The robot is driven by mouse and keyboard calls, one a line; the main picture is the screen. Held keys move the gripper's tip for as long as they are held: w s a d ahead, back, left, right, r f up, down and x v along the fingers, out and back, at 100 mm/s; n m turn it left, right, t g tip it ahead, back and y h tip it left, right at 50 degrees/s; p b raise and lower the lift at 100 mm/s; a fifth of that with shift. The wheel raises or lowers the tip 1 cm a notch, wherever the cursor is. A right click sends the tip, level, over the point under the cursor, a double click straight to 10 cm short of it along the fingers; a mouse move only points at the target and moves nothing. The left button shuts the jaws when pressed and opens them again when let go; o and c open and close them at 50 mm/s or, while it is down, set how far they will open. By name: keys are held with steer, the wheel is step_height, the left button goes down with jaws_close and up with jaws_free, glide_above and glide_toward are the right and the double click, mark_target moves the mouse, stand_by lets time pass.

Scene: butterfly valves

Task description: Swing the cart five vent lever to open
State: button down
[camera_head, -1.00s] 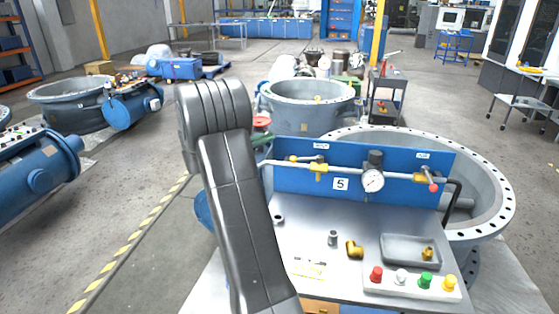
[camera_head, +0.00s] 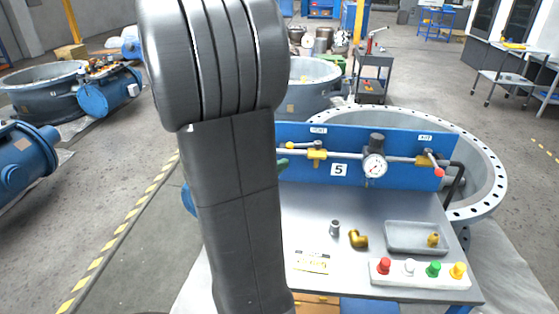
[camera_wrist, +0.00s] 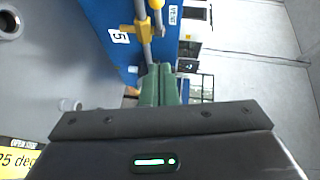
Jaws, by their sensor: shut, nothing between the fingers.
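Cart five has a blue panel (camera_head: 285,133) with a white 5 label (camera_head: 339,170). Under the VENT label (camera_head: 317,130) is the vent valve with a yellow body (camera_head: 317,154) on a pale pipe. Its lever (camera_head: 312,145) shows small beside the body, lying close to the pipe's direction. In the wrist view the yellow valve body (camera_wrist: 143,32) is near the top, beside the panel. My gripper (camera_wrist: 160,75) has green fingers, shut and empty, pointing toward the pipe. In the head view a green fingertip (camera_head: 283,163) shows past my arm, left of the valve.
A gauge (camera_head: 374,165) and an OUT valve with a red-knobbed lever (camera_head: 439,172) are to the right. The benchtop holds a brass elbow (camera_head: 358,239), a grey tray (camera_head: 400,248) and a row of coloured buttons (camera_head: 421,270). My arm hides the panel's left end.

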mark_target(296, 145)
steer(key=x, duration=0.3)
steer(key=w+a+p+x, duration=0.1)
steer(key=x, duration=0.3)
steer(key=p+x, duration=0.1)
steer(key=x, duration=0.2)
steer(key=shift+w+a+f, duration=0.1)
steer(key=shift+w+a, duration=0.05)
steer(key=shift+w, duration=0.2)
steer(key=shift+w+f+p, duration=0.15)
steer(key=shift+w+p, duration=0.15)
steer(key=shift+w, duration=0.3)
steer(key=shift+w+a+f+b, duration=0.1)
steer(key=shift+w+a+b, duration=0.05)
steer(key=shift+w+b, duration=0.4)
steer(key=shift+w+a+f+b, duration=0.1)
steer(key=shift+w+a+b, duration=0.1)
steer(key=shift+w+b, duration=0.35)
steer(key=shift+s+r, duration=0.15)
steer(key=shift+r, duration=0.1)
